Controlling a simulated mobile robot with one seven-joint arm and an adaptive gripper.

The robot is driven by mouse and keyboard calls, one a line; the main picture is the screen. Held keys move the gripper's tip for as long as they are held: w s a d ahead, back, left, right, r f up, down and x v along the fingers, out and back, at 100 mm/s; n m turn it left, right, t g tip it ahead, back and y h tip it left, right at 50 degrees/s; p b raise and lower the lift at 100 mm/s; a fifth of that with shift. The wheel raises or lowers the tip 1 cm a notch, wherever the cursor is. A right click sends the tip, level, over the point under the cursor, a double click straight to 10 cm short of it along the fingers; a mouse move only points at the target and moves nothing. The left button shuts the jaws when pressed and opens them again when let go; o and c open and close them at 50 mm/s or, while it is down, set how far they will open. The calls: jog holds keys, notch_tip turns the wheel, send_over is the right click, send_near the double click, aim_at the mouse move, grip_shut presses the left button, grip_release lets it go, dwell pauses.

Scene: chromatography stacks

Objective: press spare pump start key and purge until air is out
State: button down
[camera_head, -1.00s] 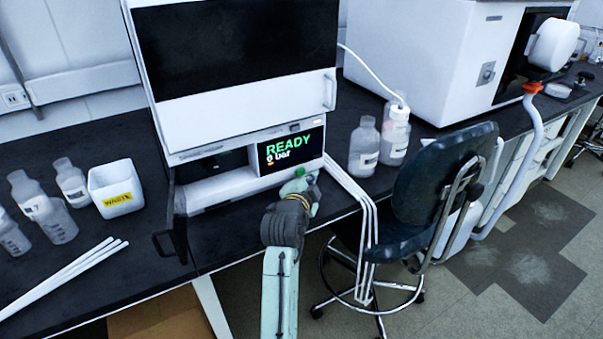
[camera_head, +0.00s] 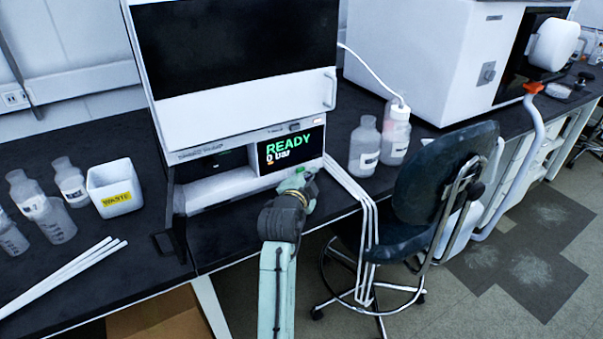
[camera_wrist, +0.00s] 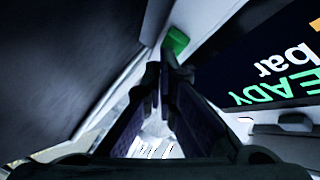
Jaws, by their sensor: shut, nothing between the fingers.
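The pump module (camera_head: 222,190) sits low in the white stack on the bench. Its screen (camera_head: 291,150) reads READY in green and 0 bar; the wrist view shows this screen (camera_wrist: 275,65) upside down at the right. My gripper (camera_head: 300,178) is in front of the module, just below the screen. In the wrist view, my gripper's dark fingers (camera_wrist: 165,72) are together and empty. A green key (camera_wrist: 175,40) on the white front lies just beyond the fingertips. I cannot tell whether they touch it. In the head view the gripper mostly hides the key.
White tubes (camera_head: 350,190) run down the bench front right of my gripper. A dark chair (camera_head: 432,190) stands close on the right. Clear bottles (camera_head: 364,146) stand behind the tubes. A white waste box (camera_head: 115,187) and several bottles are at the left.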

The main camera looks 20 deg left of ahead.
jog(key=shift+w+a, duration=0.25)
jog(key=shift+a, duration=0.05)
dwell(0.4)
jog(key=shift+s+d, duration=0.1)
jog(key=shift+d, duration=0.05)
jog(key=shift+s+d+b, duration=0.3)
jog(key=shift+s+d, duration=0.2)
jog(key=shift+d, duration=0.1)
jog(key=shift+s+d, duration=0.8)
jog(key=shift+d, duration=0.2)
jog(key=shift+s+d, duration=0.75)
jog(key=shift+d, duration=0.2)
